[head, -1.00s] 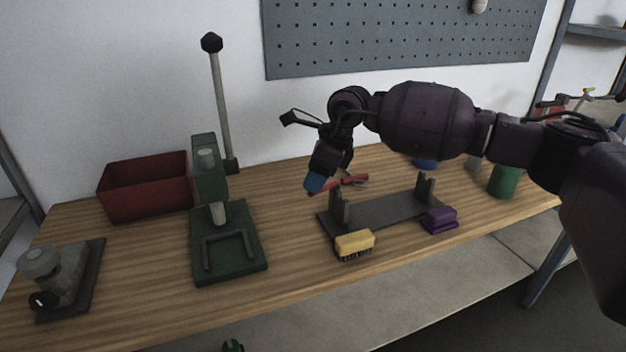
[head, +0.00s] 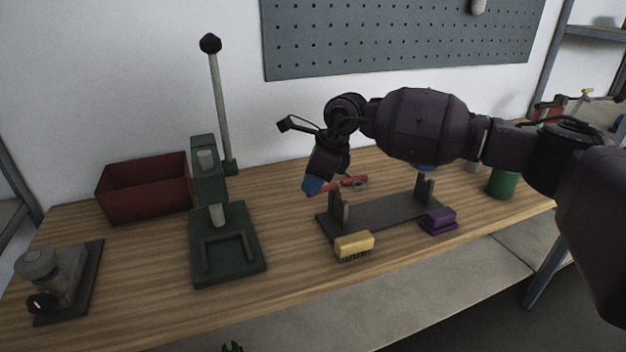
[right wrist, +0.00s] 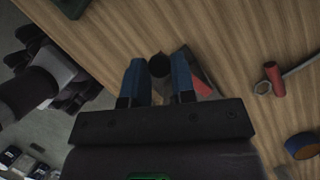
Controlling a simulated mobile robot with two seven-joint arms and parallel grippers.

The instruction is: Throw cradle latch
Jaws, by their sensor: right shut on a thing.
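A dark grey cradle (head: 388,212) with two upright posts lies on the wooden bench in the head view. My right gripper (head: 313,186), with blue fingertips, is just behind and left of the cradle's left post, low over the bench. In the right wrist view, my right gripper (right wrist: 158,82) has a dark round-ended piece (right wrist: 160,66) between its fingers and is shut on it. A grey and red part shows beside the right finger; I cannot tell whether it joins the held piece. No latch can be made out clearly.
A yellow brush (head: 354,245) and a purple block (head: 438,221) sit at the cradle's front. A red-handled tool (head: 346,183) lies behind it. A green lever press (head: 228,240), red bin (head: 145,188) and green cylinder (head: 502,184) stand around. Bare bench lies between press and cradle.

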